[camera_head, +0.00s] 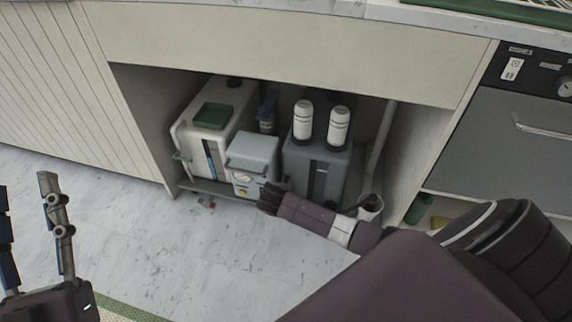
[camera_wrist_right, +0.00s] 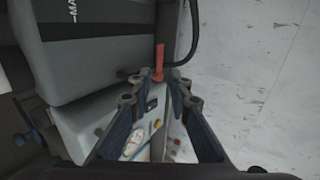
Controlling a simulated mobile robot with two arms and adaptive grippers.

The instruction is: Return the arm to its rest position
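My right arm reaches in from the right in the head view. Its gripper (camera_head: 268,197) is low at the front of the cabinet bay, close by the light blue-grey box (camera_head: 252,160). In the right wrist view the fingers (camera_wrist_right: 159,78) are apart, with a visible gap between the tips. A red handle-like part (camera_wrist_right: 159,58) shows at that gap; I cannot tell whether the fingers touch it. My left gripper (camera_head: 28,205) is at the lower left of the head view, open and empty over the floor.
The bay holds a white machine (camera_head: 190,135) with a green lid, and a dark grey unit (camera_head: 314,168) topped by two white bottles (camera_head: 303,119) (camera_head: 338,126). A grey pipe (camera_head: 382,140) stands at right. Small red bits (camera_head: 206,203) lie near the bay's front edge. The marble floor (camera_head: 120,215) is otherwise clear.

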